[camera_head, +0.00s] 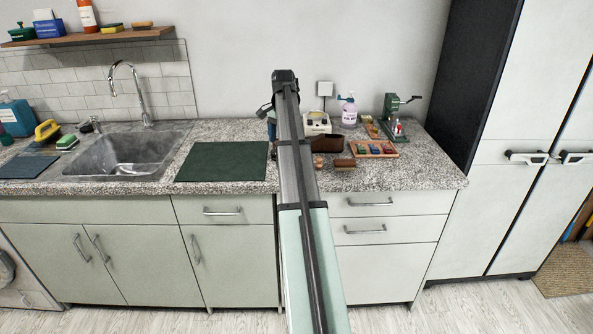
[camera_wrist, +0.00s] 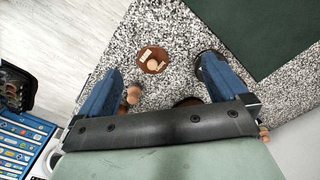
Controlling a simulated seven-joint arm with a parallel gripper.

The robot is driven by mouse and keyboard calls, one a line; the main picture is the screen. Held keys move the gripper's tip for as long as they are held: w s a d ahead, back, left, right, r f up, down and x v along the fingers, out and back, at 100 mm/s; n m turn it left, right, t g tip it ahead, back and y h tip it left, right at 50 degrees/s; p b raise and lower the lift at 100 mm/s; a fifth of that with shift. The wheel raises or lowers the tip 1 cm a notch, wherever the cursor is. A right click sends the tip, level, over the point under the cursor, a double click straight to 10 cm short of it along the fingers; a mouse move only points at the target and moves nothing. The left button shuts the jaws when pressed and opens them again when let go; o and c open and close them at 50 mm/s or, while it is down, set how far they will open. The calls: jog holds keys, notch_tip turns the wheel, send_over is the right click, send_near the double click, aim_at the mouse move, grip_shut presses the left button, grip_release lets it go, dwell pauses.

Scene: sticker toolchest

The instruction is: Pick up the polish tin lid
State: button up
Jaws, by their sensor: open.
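In the wrist view, a small round reddish-brown piece (camera_wrist: 153,60) lies on the speckled counter, with a pale label and a lighter round spot on top. It may be the polish tin lid, but I cannot read it. My gripper (camera_wrist: 158,73) is open above the counter, its two blue fingers apart, with the round piece showing between and just beyond the fingertips. A dark round thing (camera_wrist: 205,57) is partly hidden by the right-hand finger. In the head view my arm hides this part of the counter.
A dark green mat (camera_head: 222,161) lies left of my arm, beside the sink (camera_head: 130,150). A wooden tray (camera_head: 392,155), a brush (camera_head: 345,165), a spray bottle (camera_head: 348,115) and a green machine (camera_head: 391,106) stand to the right. Small wooden pieces (camera_wrist: 132,95) lie near the left-hand finger.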

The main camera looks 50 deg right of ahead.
jog(key=s+d+r, duration=0.2)
jog(key=d, duration=0.3)
jog(key=shift+m, duration=0.4)
jog(key=f, duration=1.3)
jog(key=shift+a, duration=0.3)
jog(key=c, duration=1.1)
